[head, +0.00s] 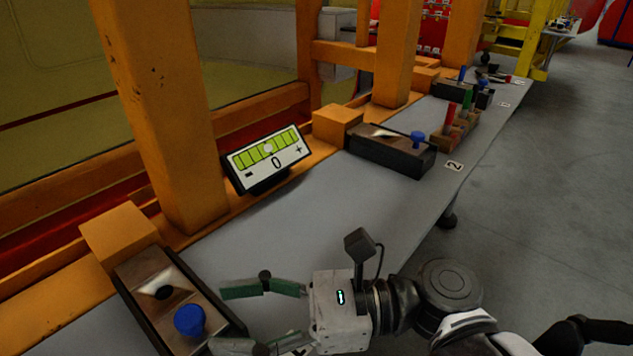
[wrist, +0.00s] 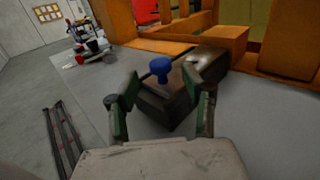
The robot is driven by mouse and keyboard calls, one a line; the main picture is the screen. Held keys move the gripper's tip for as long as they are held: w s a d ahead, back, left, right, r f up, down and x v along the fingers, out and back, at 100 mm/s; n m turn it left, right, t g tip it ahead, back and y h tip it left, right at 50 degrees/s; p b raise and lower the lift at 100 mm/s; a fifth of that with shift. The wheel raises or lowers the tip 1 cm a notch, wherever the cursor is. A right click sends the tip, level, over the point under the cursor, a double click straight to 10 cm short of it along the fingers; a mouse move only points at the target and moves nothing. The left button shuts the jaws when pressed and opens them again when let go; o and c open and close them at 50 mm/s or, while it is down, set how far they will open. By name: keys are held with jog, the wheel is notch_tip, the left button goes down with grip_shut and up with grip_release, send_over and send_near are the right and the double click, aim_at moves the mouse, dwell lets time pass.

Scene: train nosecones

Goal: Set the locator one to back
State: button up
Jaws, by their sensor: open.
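A dark box with a worn metal plate, which I take to be locator one (head: 163,281), is at the lower left of the head view. Its blue knob (head: 189,320) stands on the near end. In the wrist view the locator (wrist: 180,101) lies ahead, with the blue knob (wrist: 160,66) upright between and beyond the fingertips. My gripper (head: 219,319) is open, its green-padded fingers on either side of the knob's line. It also shows in the wrist view (wrist: 160,84). I see no contact with the knob. The locator's number label is not readable.
A second locator (head: 390,151) with a blue knob sits farther along the grey table (head: 325,215), beside a "2" label (head: 454,166). A gauge (head: 268,158) reading 0 stands between them. Orange posts (head: 155,100) line the table's back.

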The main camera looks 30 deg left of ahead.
aim_at(203, 318)
jog(key=shift+b+x, duration=0.35)
jog(key=shift+x, duration=2.3)
jog(key=shift+c, duration=0.3)
grip_shut()
